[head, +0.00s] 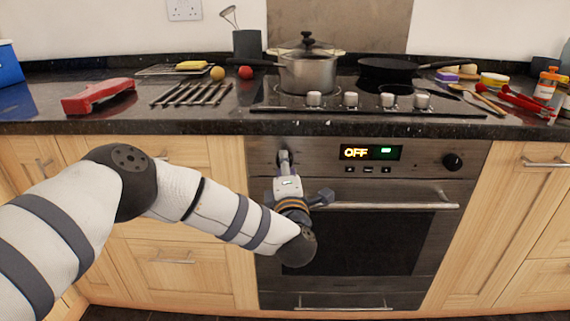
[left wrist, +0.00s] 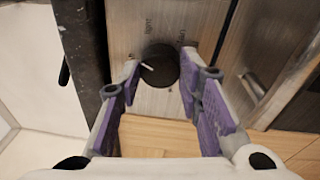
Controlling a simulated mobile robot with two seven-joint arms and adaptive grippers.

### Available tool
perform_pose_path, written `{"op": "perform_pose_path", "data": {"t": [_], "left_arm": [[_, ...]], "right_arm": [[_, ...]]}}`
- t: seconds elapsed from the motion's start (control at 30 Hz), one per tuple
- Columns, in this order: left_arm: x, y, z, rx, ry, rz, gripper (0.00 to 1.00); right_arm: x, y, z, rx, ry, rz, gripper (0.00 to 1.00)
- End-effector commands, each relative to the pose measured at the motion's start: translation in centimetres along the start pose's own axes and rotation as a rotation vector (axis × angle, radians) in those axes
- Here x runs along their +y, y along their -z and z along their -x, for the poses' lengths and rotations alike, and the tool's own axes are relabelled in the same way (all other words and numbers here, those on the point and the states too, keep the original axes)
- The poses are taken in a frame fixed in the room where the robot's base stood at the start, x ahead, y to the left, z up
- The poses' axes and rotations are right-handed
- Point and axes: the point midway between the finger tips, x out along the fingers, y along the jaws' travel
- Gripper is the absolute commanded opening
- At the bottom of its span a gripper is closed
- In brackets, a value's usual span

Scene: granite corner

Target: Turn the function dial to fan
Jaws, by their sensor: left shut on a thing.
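The function dial (left wrist: 160,58) is a round black knob on the oven's steel panel. In the left wrist view it sits between the purple-padded fingers of my left gripper (left wrist: 161,72), which is shut on it. Its white pointer line aims left, toward the worktop side. The labels "light" and what looks like "fan" are printed beside it. In the head view my left gripper (head: 285,162) is at the panel's left end and mostly hides the dial. The oven display (head: 370,153) reads OFF. My right gripper is not in view.
A second black knob (head: 453,162) is at the panel's right end. The oven door handle (head: 400,206) runs below the panel, close to my left wrist. The granite worktop (head: 200,127) overhangs above, with a pot (head: 309,73) on the hob.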

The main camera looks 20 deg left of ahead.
Motion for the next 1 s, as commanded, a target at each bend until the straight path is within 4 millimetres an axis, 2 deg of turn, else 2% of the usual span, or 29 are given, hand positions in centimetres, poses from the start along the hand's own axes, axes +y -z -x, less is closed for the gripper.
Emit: {"op": "perform_pose_path", "data": {"t": [1.0], "left_arm": [[0.1, 0.2, 0.0, -0.061, -0.094, -0.957, 0.04]], "right_arm": [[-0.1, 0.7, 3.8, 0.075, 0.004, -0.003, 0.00]]}}
